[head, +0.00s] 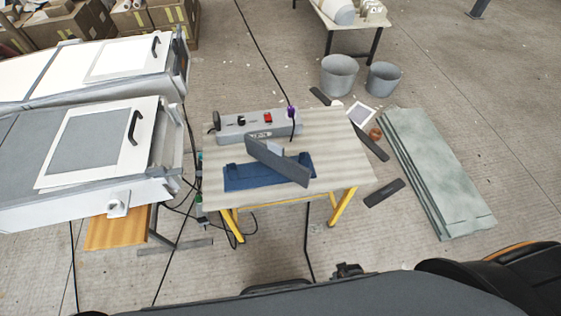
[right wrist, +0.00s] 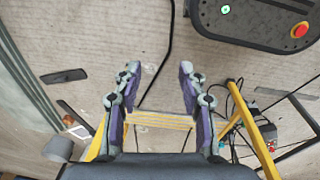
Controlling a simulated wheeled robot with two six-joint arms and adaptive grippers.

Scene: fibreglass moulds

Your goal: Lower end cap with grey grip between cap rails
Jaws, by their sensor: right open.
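A dark blue flat piece (head: 243,178) lies on the worktable, with small dark raised parts along its far edge. A long grey slab (head: 277,160) lies slantwise over it, one end toward the grey box and the other toward the table's front. I cannot tell which of these is the end cap, and no grey grip or pair of rails can be made out clearly. My right gripper (right wrist: 160,70) is open and empty in the right wrist view, its purple-and-grey fingers apart over the floor. It cannot be made out in the head view. My left gripper is not in view.
The corrugated-topped table (head: 345,170) has yellow legs and carries a grey control box (head: 258,125) with a red switch and a cable. White moulds (head: 90,140) stand left. Buckets (head: 339,75), dark bars (head: 384,193) and grey-green panels (head: 430,170) are on the floor at right.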

